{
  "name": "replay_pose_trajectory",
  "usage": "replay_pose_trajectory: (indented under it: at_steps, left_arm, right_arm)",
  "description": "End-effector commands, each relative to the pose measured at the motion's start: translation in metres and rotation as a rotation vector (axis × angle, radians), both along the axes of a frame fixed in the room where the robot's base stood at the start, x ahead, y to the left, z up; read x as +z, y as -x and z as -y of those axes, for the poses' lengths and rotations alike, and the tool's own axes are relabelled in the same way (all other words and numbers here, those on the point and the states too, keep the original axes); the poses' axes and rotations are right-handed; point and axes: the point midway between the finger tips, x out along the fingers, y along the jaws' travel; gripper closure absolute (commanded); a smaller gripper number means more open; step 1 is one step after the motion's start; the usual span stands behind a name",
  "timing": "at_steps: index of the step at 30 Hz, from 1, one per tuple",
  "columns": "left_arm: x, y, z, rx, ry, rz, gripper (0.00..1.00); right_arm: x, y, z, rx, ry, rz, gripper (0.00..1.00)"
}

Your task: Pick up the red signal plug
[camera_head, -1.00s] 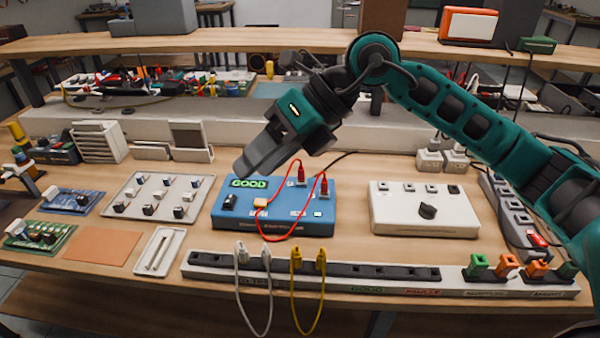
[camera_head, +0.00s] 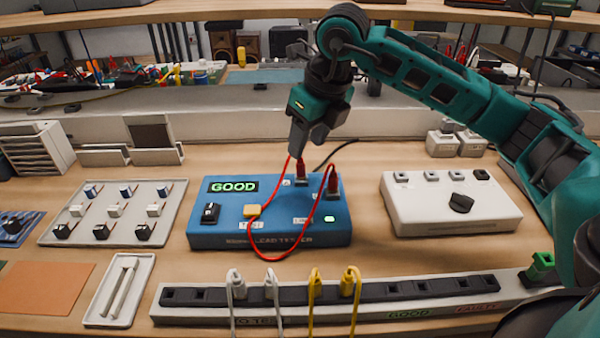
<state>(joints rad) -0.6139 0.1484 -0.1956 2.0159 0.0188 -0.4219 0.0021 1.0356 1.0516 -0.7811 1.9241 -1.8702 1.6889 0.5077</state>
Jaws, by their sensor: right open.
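Two red plugs on a red lead stand in the top of the blue tester (camera_head: 215,232), whose display reads GOOD. The left red plug (camera_head: 301,173) is directly below my right gripper (camera_head: 298,150). The other red plug (camera_head: 332,182) stands a little to the right. My right gripper points down, open, with its fingertips at or just above the left plug's top. I cannot tell whether they touch it. The red lead loops over the tester's front. My left gripper is out of view.
A white box with a black knob (camera_head: 460,204) stands to the right. A socket strip (camera_head: 400,310) with white and yellow plugs runs along the front. A tray of switches (camera_head: 70,228) is at left. Bare wood lies between the tester and the white box.

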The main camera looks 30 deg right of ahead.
Motion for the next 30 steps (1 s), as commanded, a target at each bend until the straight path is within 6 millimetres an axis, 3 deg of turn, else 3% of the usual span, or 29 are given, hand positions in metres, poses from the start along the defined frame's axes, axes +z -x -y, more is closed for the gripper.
replay_pose_trajectory:
  at_steps: [18,26,30]
  left_arm:
    - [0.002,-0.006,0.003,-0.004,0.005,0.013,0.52]
    - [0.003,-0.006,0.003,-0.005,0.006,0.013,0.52]
    - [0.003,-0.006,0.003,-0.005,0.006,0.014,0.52]
  right_arm:
    - [-0.067,-0.022,0.000,0.001,-0.001,0.000,0.51]
    - [-0.070,-0.023,0.000,0.001,0.000,0.002,0.51]
    - [-0.070,-0.023,0.000,0.001,0.000,0.001,0.63]
